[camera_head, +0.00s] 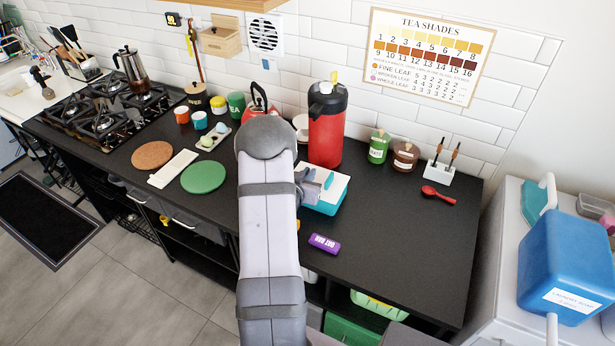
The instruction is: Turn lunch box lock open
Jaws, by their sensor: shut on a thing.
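A lunch box (322,206) with a teal body and a white lid stands on the black counter, right of my arm. A small teal piece, which looks like its lock, shows on top of the lid (328,180). My gripper (312,187) is at the left side of the lunch box, at lid height. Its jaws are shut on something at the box. The held part is too small and too covered by the gripper to make out. My arm hides the left part of the box.
A tall red flask (327,130) stands just behind the lunch box. A purple bar (324,243) lies in front of it, near the counter edge. A green round mat (204,177) lies left of my arm. A red spoon (438,195) lies to the right. The counter (400,230) right of the box is clear.

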